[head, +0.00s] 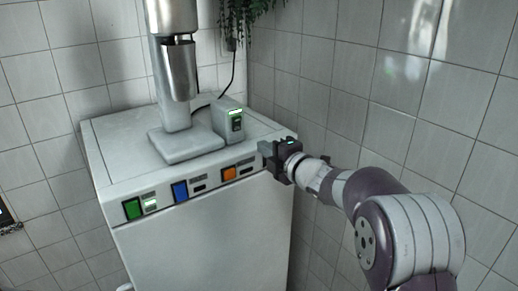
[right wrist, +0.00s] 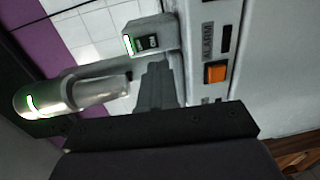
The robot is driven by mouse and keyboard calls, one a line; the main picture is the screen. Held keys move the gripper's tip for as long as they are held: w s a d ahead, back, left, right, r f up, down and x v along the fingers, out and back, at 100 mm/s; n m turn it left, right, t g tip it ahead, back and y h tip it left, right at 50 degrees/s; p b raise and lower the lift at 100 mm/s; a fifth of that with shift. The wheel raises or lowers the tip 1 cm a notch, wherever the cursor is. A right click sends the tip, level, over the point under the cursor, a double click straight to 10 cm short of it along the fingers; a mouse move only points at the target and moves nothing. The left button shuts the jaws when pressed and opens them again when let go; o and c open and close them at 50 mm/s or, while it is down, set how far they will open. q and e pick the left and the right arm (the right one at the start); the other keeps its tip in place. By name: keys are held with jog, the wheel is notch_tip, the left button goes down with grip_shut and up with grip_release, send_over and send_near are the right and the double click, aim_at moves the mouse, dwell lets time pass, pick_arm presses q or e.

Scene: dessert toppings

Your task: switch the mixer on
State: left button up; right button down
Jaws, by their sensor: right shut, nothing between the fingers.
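The mixer (head: 174,80) is a shiny metal cylinder on a stand with a flat grey foot, on top of a white cabinet. It lies sideways at the left of the right wrist view (right wrist: 85,92), with a green light on it. Beside its foot is a small grey switch box (head: 229,122) with a lit green strip and a dark rocker switch (right wrist: 146,42) lettered ON. My right gripper (head: 265,148) is shut and empty, at the cabinet's right front edge, to the right of the box and apart from it. My left gripper is out of view.
The cabinet's front (head: 200,235) carries a green button (head: 132,208), a blue button (head: 180,191) and an orange button (head: 229,173), the last marked ALARM in the wrist view. A cable and hanging plant (head: 240,18) are behind. Tiled walls close the corner.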

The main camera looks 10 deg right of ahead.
jog(key=s+d+f+m+g+h+b, duration=0.1)
jog(key=s+d+f+m+g+h, duration=0.3)
jog(key=s+f+m, duration=0.35)
jog(key=s+d+f+m+g+h, duration=0.3)
jog(key=s+d+f+m+h, duration=0.15)
jog(key=f+m, duration=0.5)
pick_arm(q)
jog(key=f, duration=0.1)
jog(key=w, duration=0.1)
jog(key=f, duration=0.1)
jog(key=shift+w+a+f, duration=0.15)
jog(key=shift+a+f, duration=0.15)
pick_arm(e)
jog(key=s+a+f+m+g+y, duration=0.1)
jog(key=s+a+f+g, duration=0.3)
jog(key=s, duration=0.5)
jog(key=s+a+f+m+g+y, duration=0.1)
jog(key=s+a+f+m+g, duration=0.2)
jog(key=s, duration=0.6)
jog(key=a+f+g, duration=0.1)
jog(key=a+f, duration=0.1)
jog(key=a, duration=0.1)
jog(key=shift+m+y, duration=0.35)
jog(key=shift+m, duration=0.05)
